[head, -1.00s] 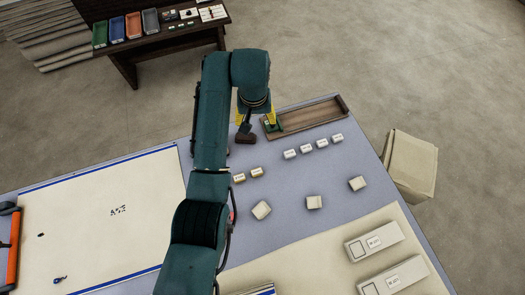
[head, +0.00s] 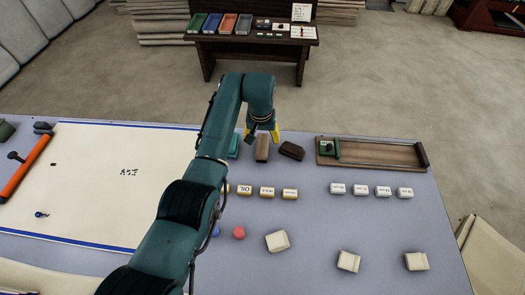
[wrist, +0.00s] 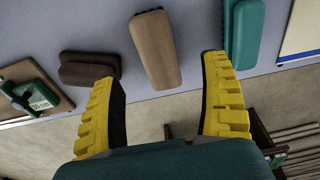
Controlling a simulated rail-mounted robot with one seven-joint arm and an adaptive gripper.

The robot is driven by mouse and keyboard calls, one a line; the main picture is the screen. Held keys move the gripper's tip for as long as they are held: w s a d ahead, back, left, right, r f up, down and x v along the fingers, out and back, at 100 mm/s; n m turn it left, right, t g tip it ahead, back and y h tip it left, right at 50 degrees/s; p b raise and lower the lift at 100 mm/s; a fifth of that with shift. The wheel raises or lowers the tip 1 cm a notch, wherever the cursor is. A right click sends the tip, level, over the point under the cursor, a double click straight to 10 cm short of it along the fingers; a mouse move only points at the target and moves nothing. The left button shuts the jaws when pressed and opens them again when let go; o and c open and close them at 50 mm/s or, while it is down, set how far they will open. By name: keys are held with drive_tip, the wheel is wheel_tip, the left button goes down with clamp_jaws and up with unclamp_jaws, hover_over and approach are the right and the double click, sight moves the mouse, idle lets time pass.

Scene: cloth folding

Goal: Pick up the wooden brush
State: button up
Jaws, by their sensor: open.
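The wooden brush (head: 262,148), a brown block with rounded ends, lies near the table's far edge. It also shows at the top middle of the wrist view (wrist: 157,48). A dark brown brush (head: 291,151) lies to its right and a teal one (head: 233,147) to its left in the head view. My gripper (head: 262,133) is open and empty, its yellow fingers by the far end of the wooden brush. In the wrist view, the brush lies ahead of the gap between the fingertips (wrist: 162,72), not between them. Their height above the table is unclear.
A wooden tray (head: 385,153) with a green piece lies at right. Several small labelled blocks (head: 360,190) and pale blocks (head: 348,261) lie nearer. A cream sheet (head: 100,180) covers the left. A side table (head: 255,43) with coloured trays stands behind.

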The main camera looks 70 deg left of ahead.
sight(262, 144)
drive_tip(key=f+b, duration=0.1)
drive_tip(key=f, duration=0.1)
drive_tip(key=f+b, duration=0.1)
drive_tip(key=f, duration=0.1)
drive_tip(key=f+b, duration=0.1)
drive_tip(key=shift+w+a+f, duration=0.3)
drive_tip(key=shift+a+f, duration=0.05)
drive_tip(key=shift+f, duration=0.05)
drive_tip(key=shift+c, duration=0.2)
drive_tip(key=c, duration=1.3)
